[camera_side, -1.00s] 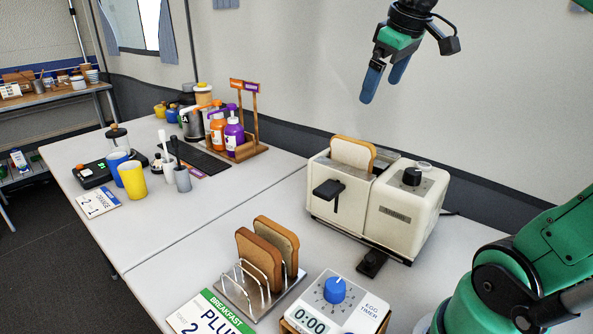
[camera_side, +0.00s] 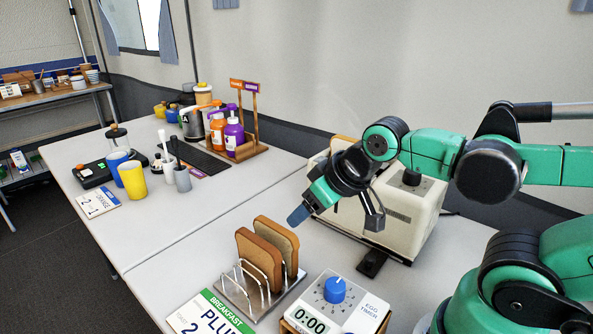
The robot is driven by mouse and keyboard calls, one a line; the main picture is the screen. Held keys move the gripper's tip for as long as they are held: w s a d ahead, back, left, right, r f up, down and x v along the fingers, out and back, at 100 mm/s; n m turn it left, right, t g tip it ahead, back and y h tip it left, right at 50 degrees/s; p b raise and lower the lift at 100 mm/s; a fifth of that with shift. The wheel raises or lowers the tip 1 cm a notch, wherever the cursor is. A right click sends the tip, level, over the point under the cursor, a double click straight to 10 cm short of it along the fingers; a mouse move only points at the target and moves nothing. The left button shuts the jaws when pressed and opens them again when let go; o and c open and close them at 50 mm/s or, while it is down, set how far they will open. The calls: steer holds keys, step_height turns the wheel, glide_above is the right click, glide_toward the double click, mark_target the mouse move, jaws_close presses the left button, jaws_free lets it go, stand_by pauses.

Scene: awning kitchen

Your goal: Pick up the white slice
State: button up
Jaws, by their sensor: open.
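A pale slice of bread with a tan crust (camera_side: 342,143) stands in the cream toaster (camera_side: 412,212); my arm now hides most of it. Two more slices stand upright in the wire rack (camera_side: 238,295): a browner one in front (camera_side: 257,254) and a paler-faced one behind (camera_side: 279,240). My gripper (camera_side: 299,214) is open and empty, its blue fingertips pointing down-left. In the picture it appears just right of the top of the rear rack slice, in front of the toaster; I cannot tell the exact gap.
An egg timer with a blue knob (camera_side: 334,290) and a breakfast card (camera_side: 210,315) lie near the rack. Cups (camera_side: 132,180), bottles (camera_side: 234,137) and a dark scale (camera_side: 92,172) stand on the far left table. The table left of the rack is clear.

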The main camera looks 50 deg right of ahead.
step_height(320, 180, up, 12)
steer(key=g, duration=0.7)
glide_above(353, 139)
steer(key=shift+d+f, duration=0.15)
steer(key=shift+d, duration=0.05)
step_height(353, 139, down, 4)
steer(key=shift+a+r, duration=0.1)
steer(key=shift+a, duration=0.05)
steer(key=shift+f, duration=3.35)
jaws_close()
